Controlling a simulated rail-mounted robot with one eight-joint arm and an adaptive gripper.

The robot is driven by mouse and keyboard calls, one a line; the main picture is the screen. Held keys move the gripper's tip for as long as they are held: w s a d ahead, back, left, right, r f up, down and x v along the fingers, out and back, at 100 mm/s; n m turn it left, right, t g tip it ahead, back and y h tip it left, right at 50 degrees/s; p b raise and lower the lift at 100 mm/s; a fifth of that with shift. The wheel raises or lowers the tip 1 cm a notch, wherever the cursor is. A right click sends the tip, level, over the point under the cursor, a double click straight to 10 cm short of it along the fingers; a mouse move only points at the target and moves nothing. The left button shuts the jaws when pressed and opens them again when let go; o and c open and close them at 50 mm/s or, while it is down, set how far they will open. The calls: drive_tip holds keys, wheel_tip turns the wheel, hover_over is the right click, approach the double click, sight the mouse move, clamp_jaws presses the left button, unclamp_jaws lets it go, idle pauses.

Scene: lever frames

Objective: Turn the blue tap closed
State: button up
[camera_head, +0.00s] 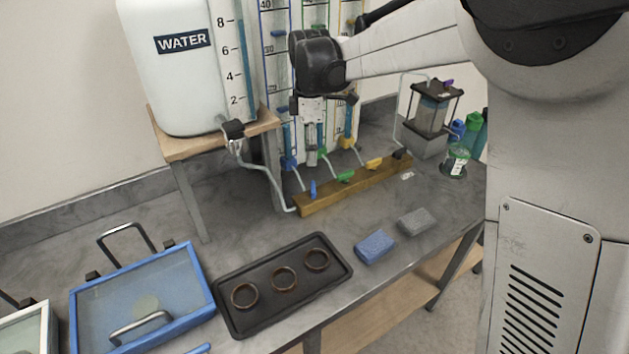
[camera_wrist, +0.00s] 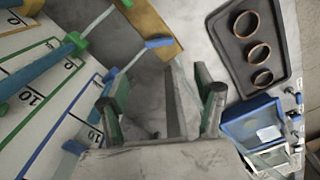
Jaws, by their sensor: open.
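The blue tap (camera_head: 313,189) is on the left end of a wooden bar (camera_head: 330,196) on the bench. Its handle looks turned across the bar, unlike the green and yellow ones. In the wrist view the blue tap (camera_wrist: 158,43) shows at the top middle, beyond my fingertips. My gripper (camera_head: 312,150) points down above and behind the bar, near the gauge tubes. In the wrist view my gripper (camera_wrist: 160,90) has its fingers wide apart with nothing between them. It is clear of the tap.
The green tap (camera_head: 345,177) and yellow tap (camera_head: 374,164) sit farther right on the bar. A water tank (camera_head: 180,75) stands on a wooden stand at left. A black tray (camera_head: 240,325) with rings, a blue sponge (camera_head: 375,247) and a grey block (camera_head: 416,222) lie in front.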

sight(313, 190)
wheel_tip(313, 190, down, 13)
drive_tip(key=shift+r, duration=0.1)
idle(0.3)
drive_tip(key=c, duration=1.2)
